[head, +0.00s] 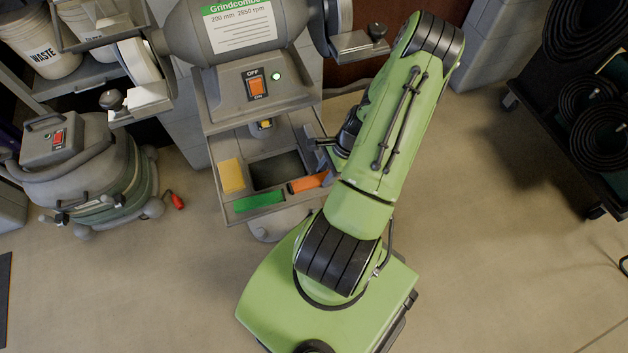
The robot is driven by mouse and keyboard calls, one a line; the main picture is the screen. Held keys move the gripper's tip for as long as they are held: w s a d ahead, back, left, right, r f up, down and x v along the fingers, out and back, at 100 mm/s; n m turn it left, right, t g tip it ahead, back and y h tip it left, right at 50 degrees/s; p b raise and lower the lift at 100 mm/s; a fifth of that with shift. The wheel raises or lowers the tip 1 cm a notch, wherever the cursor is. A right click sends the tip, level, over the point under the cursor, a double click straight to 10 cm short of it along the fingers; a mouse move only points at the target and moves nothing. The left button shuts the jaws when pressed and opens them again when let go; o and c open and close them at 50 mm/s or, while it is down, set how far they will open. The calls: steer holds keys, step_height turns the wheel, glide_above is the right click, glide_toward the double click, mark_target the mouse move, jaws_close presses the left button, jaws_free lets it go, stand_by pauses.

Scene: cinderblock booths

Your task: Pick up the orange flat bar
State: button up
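The orange flat bar (309,182) lies on the front right part of the grey tray (237,148) below the bench grinder. My gripper (322,150) is at the tray's right side, just above and behind the orange bar in the picture. Its fingers are small and partly hidden by my green arm, so I cannot tell if they are open or shut. The bar's right end is close to my arm; I cannot tell whether anything touches it. A green bar (259,201) lies at the tray's front edge and a yellow block (232,176) at its left.
The bench grinder (240,40) with its switch box (256,85) overhangs the tray's back. A grey vacuum (75,160) stands on the floor at left. A dark cart with coiled hoses (590,105) stands at right. The floor (490,240) between is clear.

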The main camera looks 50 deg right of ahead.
jaws_close()
steer(key=shift+r, duration=0.15)
step_height(320, 180, up, 10)
steer(key=p, duration=0.4)
steer(key=shift+c, duration=0.6)
jaws_free()
jaws_close()
